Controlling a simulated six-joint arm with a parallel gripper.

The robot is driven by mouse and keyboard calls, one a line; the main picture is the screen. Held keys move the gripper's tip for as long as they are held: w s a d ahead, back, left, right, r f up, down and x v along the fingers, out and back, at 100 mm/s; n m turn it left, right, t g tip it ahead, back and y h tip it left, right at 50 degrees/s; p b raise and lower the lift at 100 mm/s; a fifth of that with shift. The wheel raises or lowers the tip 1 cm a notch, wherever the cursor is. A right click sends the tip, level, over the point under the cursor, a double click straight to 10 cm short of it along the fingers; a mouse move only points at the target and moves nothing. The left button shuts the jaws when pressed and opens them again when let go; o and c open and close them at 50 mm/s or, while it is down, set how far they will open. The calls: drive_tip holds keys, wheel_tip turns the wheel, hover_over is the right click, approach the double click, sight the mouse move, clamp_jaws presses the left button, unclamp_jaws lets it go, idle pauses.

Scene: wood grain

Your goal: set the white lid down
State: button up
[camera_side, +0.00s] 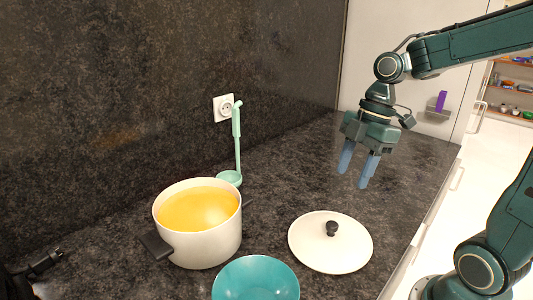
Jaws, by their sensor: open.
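The white lid (310,252) with a dark round knob (332,228) lies on the dark countertop, to the right of the pot. My gripper (356,178) is open and empty, with its bluish fingers pointing down. In the picture it is above and slightly right of the lid, apart from it. The white pot (200,246) with a dark handle stands uncovered and holds yellow liquid (198,209).
A teal bowl (256,280) stands in front, between pot and lid. A mint-green ladle (237,150) stands upright behind the pot, near the wall with a white socket (224,108). The counter behind the lid is clear. The counter's edge (430,217) runs along the right.

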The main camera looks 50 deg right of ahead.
drive_tip(key=s+a+r+m+t+h, duration=0.3)
drive_tip(key=s+m, duration=0.6)
drive_tip(key=m, duration=0.4)
drive_tip(key=shift+r+m+t, duration=0.2)
drive_tip(key=shift+m+t, duration=0.1)
drive_tip(key=shift+t, duration=0.5)
